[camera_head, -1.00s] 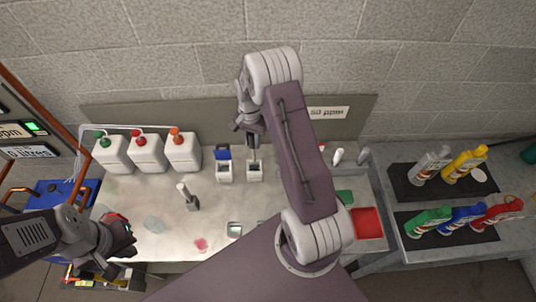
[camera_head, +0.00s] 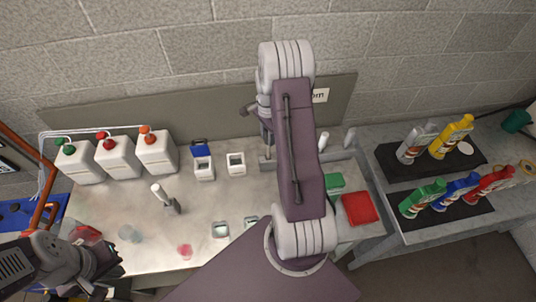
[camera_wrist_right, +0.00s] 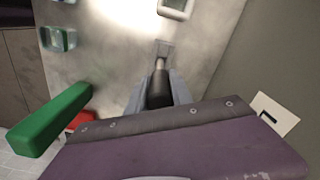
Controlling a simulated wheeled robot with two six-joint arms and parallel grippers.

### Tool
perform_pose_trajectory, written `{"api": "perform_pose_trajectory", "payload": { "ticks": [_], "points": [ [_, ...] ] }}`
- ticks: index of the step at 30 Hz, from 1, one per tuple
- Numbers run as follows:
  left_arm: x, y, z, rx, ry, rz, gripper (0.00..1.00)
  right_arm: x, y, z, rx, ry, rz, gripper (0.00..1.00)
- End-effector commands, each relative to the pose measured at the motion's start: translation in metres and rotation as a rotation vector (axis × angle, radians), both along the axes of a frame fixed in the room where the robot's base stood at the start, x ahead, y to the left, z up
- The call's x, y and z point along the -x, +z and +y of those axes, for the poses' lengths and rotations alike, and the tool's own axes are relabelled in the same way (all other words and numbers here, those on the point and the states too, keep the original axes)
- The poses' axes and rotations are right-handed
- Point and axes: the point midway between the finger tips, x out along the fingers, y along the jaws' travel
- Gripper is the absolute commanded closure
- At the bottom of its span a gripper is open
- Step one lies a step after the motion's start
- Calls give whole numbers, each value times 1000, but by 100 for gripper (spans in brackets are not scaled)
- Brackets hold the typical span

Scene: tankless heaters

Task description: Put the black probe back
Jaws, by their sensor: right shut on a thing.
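The black probe (camera_wrist_right: 157,92) is between the fingers of my right gripper (camera_wrist_right: 158,98) in the right wrist view. A small grey block (camera_wrist_right: 163,47) shows just beyond the probe's far end; I cannot tell whether they touch. A white square holder (camera_wrist_right: 174,6) is at the top edge there. In the head view this empty-looking holder (camera_head: 236,164) stands left of my right arm, which hides the right fingers and probe. A white-handled probe (camera_head: 162,194) leans in a grey stand to the left. My left gripper (camera_head: 108,264) is low at the left; its finger opening is unclear.
Three white jugs (camera_head: 118,158) stand at the back left. Several coloured bottles (camera_head: 458,190) stand right.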

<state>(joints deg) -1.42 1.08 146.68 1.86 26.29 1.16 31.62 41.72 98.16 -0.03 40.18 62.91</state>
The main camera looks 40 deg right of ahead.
Motion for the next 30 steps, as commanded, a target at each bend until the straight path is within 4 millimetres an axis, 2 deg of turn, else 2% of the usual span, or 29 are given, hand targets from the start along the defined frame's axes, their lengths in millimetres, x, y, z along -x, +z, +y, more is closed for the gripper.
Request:
{"api": "perform_pose_trajectory", "payload": {
  "ticks": [3, 8, 12, 15, 25, 26, 27, 28, 30],
  "points": [
    [0, 5, 0, 0, 0, 0, 100, 0, -14, 0, 0, 1, 1, 100],
    [0, 7, 0, 0, 0, 0, 100, 0, -24, 1, -1, 1, 2, 100],
    [0, 13, 0, 0, 0, 0, 100, 0, -49, 0, -1, 1, 2, 100],
    [0, 14, 0, 0, 0, 0, 100, 0, -58, 0, 0, 1, 0, 100],
    [0, 10, 0, 0, 0, 0, 100, 0, -63, 0, 1, 1, -1, 100],
    [0, 10, 0, 0, 0, 0, 100, 0, -62, 0, 1, 1, -1, 68],
    [0, 11, 0, 0, 0, 0, 100, 0, -62, 0, 1, 1, -1, 57],
    [0, 11, 0, 0, 0, 0, 100, 0, -62, 0, 1, 1, -1, 52],
    [0, 11, 0, 0, 0, 0, 100, 0, -62, 0, 1, 1, -1, 52]
  ]
}}
